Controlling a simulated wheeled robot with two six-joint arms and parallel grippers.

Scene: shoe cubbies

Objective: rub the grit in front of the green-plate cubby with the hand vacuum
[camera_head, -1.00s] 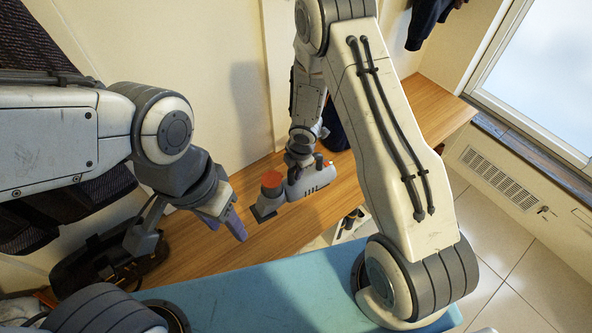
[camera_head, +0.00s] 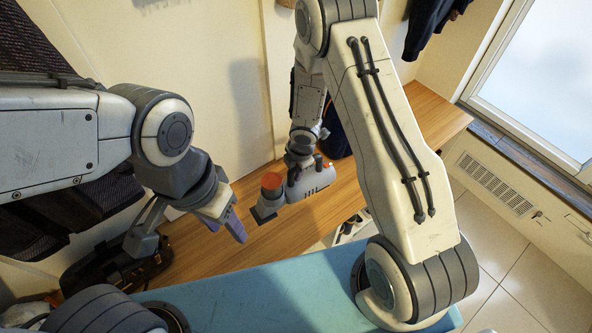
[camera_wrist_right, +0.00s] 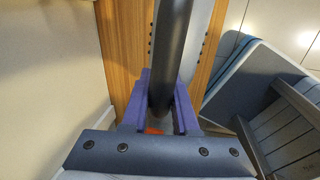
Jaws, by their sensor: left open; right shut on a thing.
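The hand vacuum (camera_head: 312,183), grey with an orange part at its head end, is in my right gripper (camera_head: 299,158) over the wooden bench. In the right wrist view, the purple fingers of the right gripper (camera_wrist_right: 158,112) are shut on the vacuum's dark handle (camera_wrist_right: 170,60). My left gripper (camera_head: 232,220) is open and empty, left of the vacuum and above the bench. The green-plate cubby and the grit are not visible in either view.
The wooden bench (camera_head: 420,105) runs along the wall. A few shoes (camera_head: 350,226) show below its front edge, partly hidden by my right arm. A dark bag (camera_head: 110,265) lies at the left. Tiled floor (camera_head: 525,275) is clear at the right.

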